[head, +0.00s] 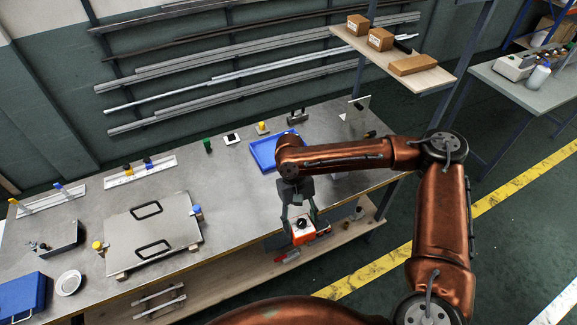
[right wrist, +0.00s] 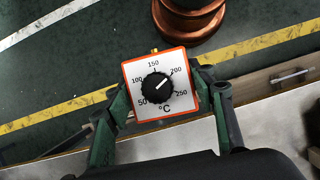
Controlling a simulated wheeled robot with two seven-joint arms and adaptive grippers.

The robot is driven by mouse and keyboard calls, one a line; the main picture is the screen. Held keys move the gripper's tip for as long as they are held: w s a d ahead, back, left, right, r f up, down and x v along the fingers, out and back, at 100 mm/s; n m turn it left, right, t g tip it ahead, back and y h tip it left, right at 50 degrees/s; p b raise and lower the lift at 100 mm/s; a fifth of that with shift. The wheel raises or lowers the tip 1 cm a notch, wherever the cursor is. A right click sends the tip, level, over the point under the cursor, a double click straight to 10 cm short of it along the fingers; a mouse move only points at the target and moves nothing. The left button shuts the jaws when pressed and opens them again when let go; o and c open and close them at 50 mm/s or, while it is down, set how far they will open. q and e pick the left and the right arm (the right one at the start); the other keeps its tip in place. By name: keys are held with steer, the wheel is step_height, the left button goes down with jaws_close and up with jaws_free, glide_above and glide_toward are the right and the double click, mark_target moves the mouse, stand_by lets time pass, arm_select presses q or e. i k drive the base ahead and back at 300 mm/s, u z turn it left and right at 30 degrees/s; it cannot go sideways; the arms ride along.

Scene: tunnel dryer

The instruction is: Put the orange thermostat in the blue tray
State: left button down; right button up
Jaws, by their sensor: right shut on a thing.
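The orange thermostat (head: 303,230) has a white face with a black dial and a temperature scale. It also shows in the right wrist view (right wrist: 157,85), face toward the camera. My right gripper (head: 301,219) is shut on the thermostat, with its fingers on both sides of it. In the head view it holds the thermostat at the front edge of the table. The blue tray (head: 262,154) lies on the table behind the gripper, partly hidden by my right arm. My left gripper is not in view.
The metal table (head: 230,206) holds a large plate with two black handles (head: 152,238), a dark blue box (head: 22,296) at the left and several small parts along the back. A shelf with boxes (head: 395,64) hangs above the right end. A lower wooden shelf (head: 215,294) runs under the table.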

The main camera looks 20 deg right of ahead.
mark_target(269, 154)
steer(key=k, duration=0.7)
steer(key=u, duration=0.85)
steer(key=i, duration=0.65)
steer(key=u, duration=0.55)
steer(key=i, duration=0.7)
steer(key=z, duration=0.8)
steer(key=i, duration=0.55)
steer(key=z, duration=0.6)
